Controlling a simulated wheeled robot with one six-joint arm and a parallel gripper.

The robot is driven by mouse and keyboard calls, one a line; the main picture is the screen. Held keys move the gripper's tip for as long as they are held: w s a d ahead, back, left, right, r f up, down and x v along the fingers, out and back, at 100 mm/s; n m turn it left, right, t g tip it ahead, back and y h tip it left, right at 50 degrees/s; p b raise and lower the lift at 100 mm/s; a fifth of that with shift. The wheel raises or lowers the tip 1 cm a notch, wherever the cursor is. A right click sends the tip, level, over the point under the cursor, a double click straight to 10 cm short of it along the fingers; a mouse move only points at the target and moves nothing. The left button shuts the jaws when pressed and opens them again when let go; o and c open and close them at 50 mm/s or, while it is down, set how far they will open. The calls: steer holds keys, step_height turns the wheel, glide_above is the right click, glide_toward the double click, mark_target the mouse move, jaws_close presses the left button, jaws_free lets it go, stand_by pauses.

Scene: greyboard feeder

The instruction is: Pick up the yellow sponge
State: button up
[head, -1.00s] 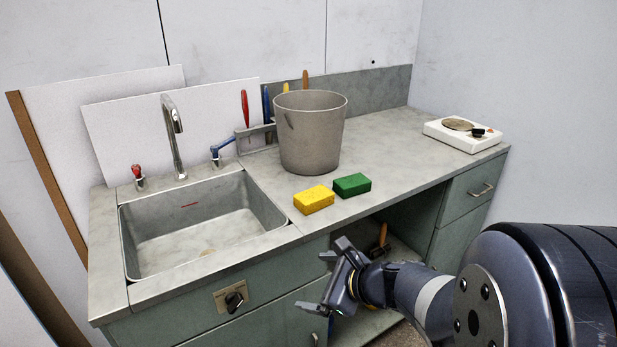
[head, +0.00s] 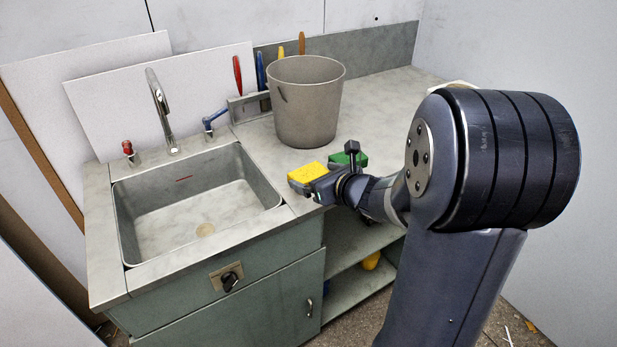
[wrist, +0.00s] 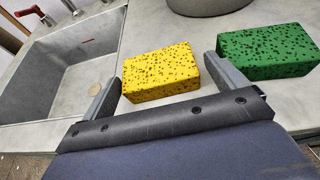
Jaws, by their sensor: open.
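The yellow sponge (head: 306,173) lies flat on the grey counter near its front edge, right of the sink. In the wrist view the yellow sponge (wrist: 160,72) sits ahead of and partly between the two open fingers. My gripper (head: 333,168) is open and empty at the counter's front edge, close to the sponge. In the wrist view my gripper (wrist: 162,88) has its left finger left of the sponge and its right finger in the gap between the yellow and green sponges. I cannot tell whether a finger touches either sponge.
A green sponge (wrist: 265,52) lies just right of the right finger. A grey bucket (head: 305,105) stands behind the sponges. The sink (head: 195,205) is to the left, with a tap (head: 160,110). A yellow object (head: 371,261) lies on the shelf below.

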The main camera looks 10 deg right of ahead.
mark_target(309, 173)
steer(key=x, duration=0.5)
steer(key=shift+a+r, duration=0.2)
steer(key=shift+r, duration=0.05)
steer(key=shift+c, duration=0.3)
steer(key=c, duration=0.7)
steer(key=shift+o, duration=0.2)
step_height(309, 173, up, 10)
steer(key=p, duration=0.3)
steer(key=shift+p, duration=0.3)
